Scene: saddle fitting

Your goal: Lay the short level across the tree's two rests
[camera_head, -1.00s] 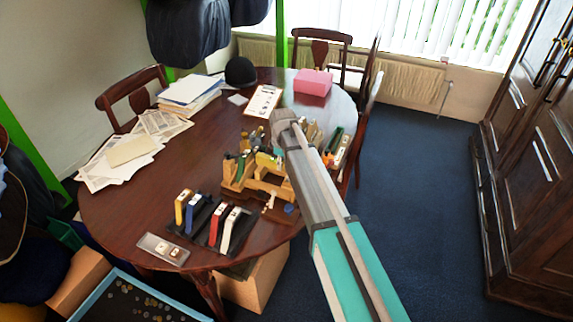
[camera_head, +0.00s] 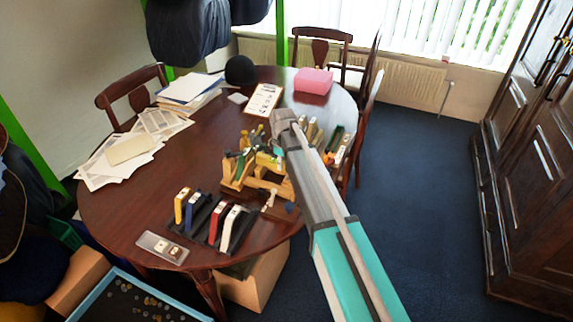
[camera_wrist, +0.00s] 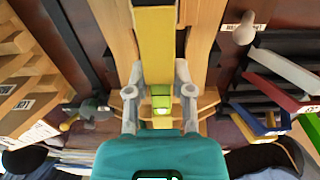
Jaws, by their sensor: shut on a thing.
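My gripper (camera_wrist: 160,88) is shut on a narrow yellow bar with a green end, which I take to be the short level (camera_wrist: 157,42). The level points away from my wrist, with a finger on either side of it. The wooden tree (camera_wrist: 115,30) lies beneath and on both sides of the level in the wrist view. In the head view the tree (camera_head: 233,183) stands on the table, and my arm covers its right part. I cannot tell whether the level touches the rests; the gripper's fingers are hidden in the head view.
A black rack (camera_head: 206,218) with several coloured upright pieces stands at the tree's front left. A wooden rack (camera_wrist: 28,75) lies at left in the wrist view. A small tray (camera_head: 160,247) sits at the table's front edge. The table's (camera_head: 140,205) left middle is clear.

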